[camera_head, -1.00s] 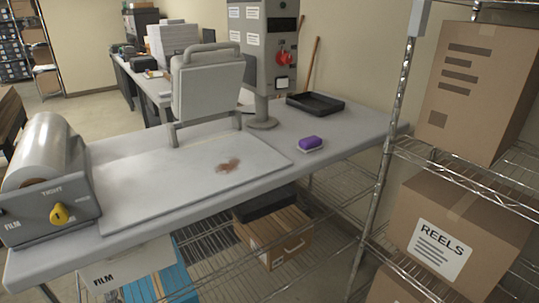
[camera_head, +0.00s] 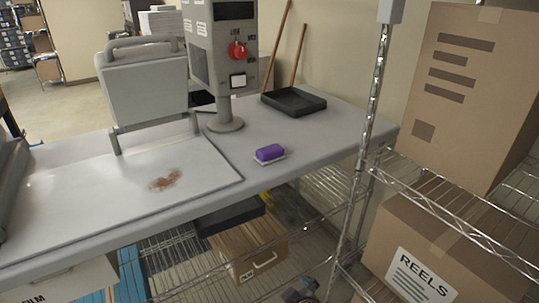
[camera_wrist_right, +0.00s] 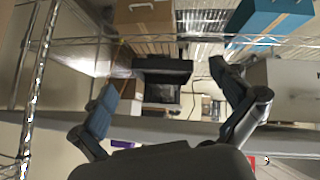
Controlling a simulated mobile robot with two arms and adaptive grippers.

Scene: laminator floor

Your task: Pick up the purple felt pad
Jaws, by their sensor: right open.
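The purple felt pad (camera_head: 270,152) lies on a small pale base (camera_head: 282,157) near the front edge of the grey bench (camera_head: 325,135), right of the press plate. In the right wrist view, which looks upside down, a small purple patch (camera_wrist_right: 122,144) shows past the bench edge, partly hidden by my gripper. My right gripper (camera_wrist_right: 168,86) is open with nothing between its fingers. In the head view, part of it (camera_head: 302,288) shows at the bottom, below the bench and apart from the pad. My left gripper is in neither view.
A black tray (camera_head: 293,102) and a control post with a red knob (camera_head: 237,50) stand behind the pad. A brown-stained plate (camera_head: 90,190) lies left. A wire rack with cartons (camera_head: 430,250) and its upright (camera_head: 370,130) stand close on the right. Under the bench are shelved boxes (camera_head: 250,250).

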